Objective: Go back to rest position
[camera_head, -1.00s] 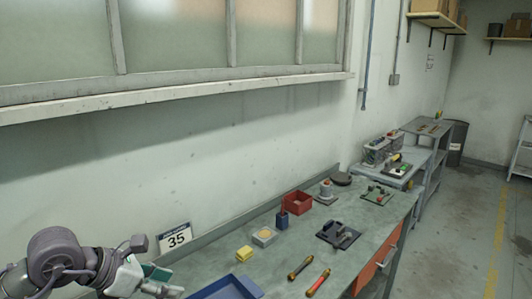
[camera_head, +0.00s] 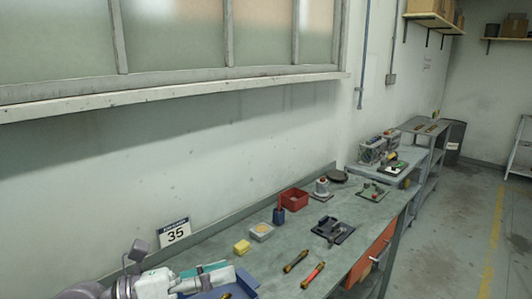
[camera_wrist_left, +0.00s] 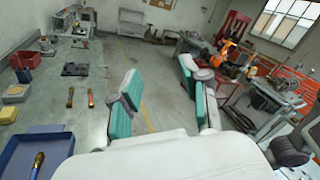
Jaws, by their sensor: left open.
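My left gripper (camera_head: 207,277) is low in the head view, reaching over the near end of the workbench, in front of the blue tray (camera_head: 240,282). In the left wrist view its two teal-padded fingers (camera_wrist_left: 158,92) are spread wide with nothing between them. Past the fingers I see the floor and the far side of the room. The tray shows at the lower left there (camera_wrist_left: 62,137), with a screwdriver-like tool (camera_wrist_left: 38,164) in it. My right gripper is in neither view.
The bench (camera_head: 222,248) holds two screwdrivers (camera_head: 313,275), a black fixture (camera_head: 333,231), a red bin (camera_head: 294,200), a yellow block (camera_head: 242,246) and a sign reading 35 (camera_head: 174,232). Open floor (camera_head: 440,250) lies right of the bench.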

